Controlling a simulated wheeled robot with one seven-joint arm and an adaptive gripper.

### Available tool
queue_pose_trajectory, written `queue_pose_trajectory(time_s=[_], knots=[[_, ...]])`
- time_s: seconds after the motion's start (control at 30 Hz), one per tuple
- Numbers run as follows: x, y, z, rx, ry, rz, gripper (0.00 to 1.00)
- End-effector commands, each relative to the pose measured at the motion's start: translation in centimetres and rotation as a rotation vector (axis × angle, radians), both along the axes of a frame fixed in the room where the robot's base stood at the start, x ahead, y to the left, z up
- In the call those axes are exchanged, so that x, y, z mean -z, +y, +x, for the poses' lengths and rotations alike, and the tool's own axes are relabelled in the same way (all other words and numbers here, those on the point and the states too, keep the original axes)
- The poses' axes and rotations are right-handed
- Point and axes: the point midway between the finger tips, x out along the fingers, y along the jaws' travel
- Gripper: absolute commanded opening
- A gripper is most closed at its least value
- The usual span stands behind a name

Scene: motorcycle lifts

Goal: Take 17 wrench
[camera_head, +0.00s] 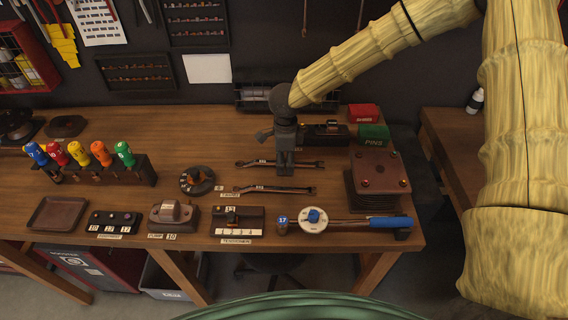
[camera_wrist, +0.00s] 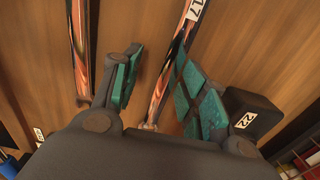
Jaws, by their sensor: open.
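The wrench tagged 17 (camera_wrist: 171,69) shows in the wrist view between the teal pads of my gripper (camera_wrist: 160,58), with its 17 label at the top. In the head view this looks like the rear wrench (camera_head: 305,164) of two lying flat on the wooden bench. My gripper (camera_head: 285,172) points down over it there and hides part of it. The fingers are spread on either side of the wrench; I cannot tell whether they touch it. A second wrench (camera_head: 290,189) lies parallel in front, and shows left of the fingers in the wrist view (camera_wrist: 80,45).
A dark block labelled 22 (camera_wrist: 252,113) stands close to the right finger in the wrist view. A brown plate stack (camera_head: 380,178) is to the right. A blue-handled tool (camera_head: 388,222) lies along the front edge. A dark round piece (camera_head: 197,180) sits left of the wrenches.

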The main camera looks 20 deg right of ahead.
Motion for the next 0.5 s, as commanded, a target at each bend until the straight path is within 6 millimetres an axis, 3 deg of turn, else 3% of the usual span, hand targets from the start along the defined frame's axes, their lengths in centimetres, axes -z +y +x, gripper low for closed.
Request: queue_pose_trajectory(time_s=[0.03, 0.27, 0.5], knots=[[0.24, 0.04, 0.14, -0.001, 0.002, -0.001, 0.43], [0.39, 0.2, 0.42, -0.002, 0.004, -0.001, 0.01], [0.33, 0.09, 0.36, -0.001, 0.004, -0.001, 0.0]])
